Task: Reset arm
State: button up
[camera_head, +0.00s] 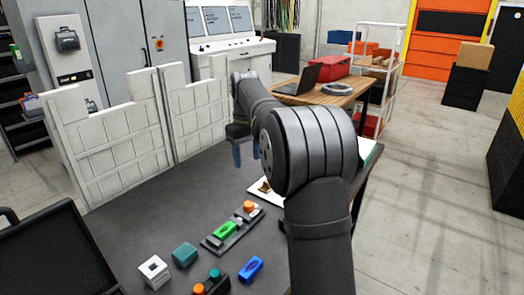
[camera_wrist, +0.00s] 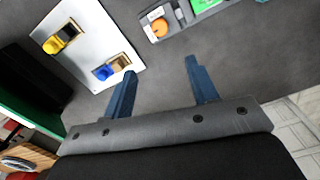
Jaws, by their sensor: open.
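My gripper (camera_wrist: 160,66) is open and empty, its two blue fingers spread above the dark tabletop (camera_wrist: 240,75). In the head view my gripper (camera_head: 246,155) hangs over the far part of the dark table (camera_head: 150,215), mostly behind my arm. A white plate (camera_wrist: 85,40) lies left of the fingers in the wrist view, carrying a yellow-and-black piece (camera_wrist: 62,38) and a blue-and-tan piece (camera_wrist: 110,68). In the head view my arm partly hides the plate (camera_head: 257,195).
A grey fixture (camera_head: 236,232) holds a green block and an orange part. A white square block (camera_head: 154,271), a teal block (camera_head: 184,255), a blue part (camera_head: 250,269) and a dark holder (camera_head: 212,285) lie near the front. White panels (camera_head: 110,150) line the table's far left edge.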

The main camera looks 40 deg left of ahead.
aim_at(249, 203)
notch_tip(249, 203, down, 17)
jog(key=shift+f, duration=0.2)
dwell(0.7)
